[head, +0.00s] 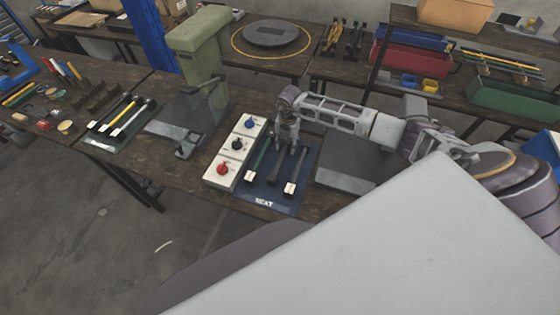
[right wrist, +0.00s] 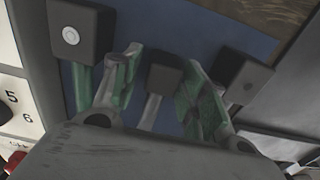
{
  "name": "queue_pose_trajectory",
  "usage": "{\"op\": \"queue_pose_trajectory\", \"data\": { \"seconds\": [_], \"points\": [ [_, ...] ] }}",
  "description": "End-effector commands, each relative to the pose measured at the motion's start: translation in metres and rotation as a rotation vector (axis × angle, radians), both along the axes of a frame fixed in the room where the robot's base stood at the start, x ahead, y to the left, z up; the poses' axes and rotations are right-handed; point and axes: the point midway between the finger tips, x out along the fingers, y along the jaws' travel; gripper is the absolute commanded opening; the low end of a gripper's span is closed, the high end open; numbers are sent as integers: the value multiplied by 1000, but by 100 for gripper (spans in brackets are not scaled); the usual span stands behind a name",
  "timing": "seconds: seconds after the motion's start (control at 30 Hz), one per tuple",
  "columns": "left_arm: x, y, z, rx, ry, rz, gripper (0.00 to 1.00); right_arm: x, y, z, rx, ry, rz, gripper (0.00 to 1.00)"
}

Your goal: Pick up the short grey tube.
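The short grey tube (right wrist: 151,112) lies in the middle of three tubes on a blue mat marked NEXT (head: 264,203). It has a black block (right wrist: 164,78) at one end. In the head view it is partly hidden below my right gripper (head: 287,151). In the right wrist view my right gripper (right wrist: 162,65) is open, its green-padded fingers on either side of the tube with gaps showing. A green tube (right wrist: 82,88) lies to the left, and a dark tube (head: 298,165) to the right. My left gripper is not in view.
White switch boxes with blue, black and red (head: 222,169) knobs stand just left of the mat. A green press (head: 197,50) stands farther left. A grey plate (head: 345,172) lies right of the mat. Another rack of tubes (head: 121,117) is at the far left.

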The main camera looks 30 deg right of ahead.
Motion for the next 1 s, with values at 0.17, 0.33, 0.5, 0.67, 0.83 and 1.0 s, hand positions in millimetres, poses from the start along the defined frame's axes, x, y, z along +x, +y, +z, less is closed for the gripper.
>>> {"op": "queue_pose_trajectory", "data": {
  "seconds": [0.17,0.33,0.5,0.67,0.83,1.0],
  "points": [
    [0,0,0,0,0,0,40,0,0,0,0,0,0,16],
    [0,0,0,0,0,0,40,0,0,0,1,-1,0,0],
    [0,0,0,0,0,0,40,0,0,0,1,-1,0,0],
    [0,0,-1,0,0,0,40,0,0,4,1,-1,0,0],
    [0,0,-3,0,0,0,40,1,0,17,1,-3,1,0],
    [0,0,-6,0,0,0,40,1,-1,39,0,-4,0,0]
  ]
}}
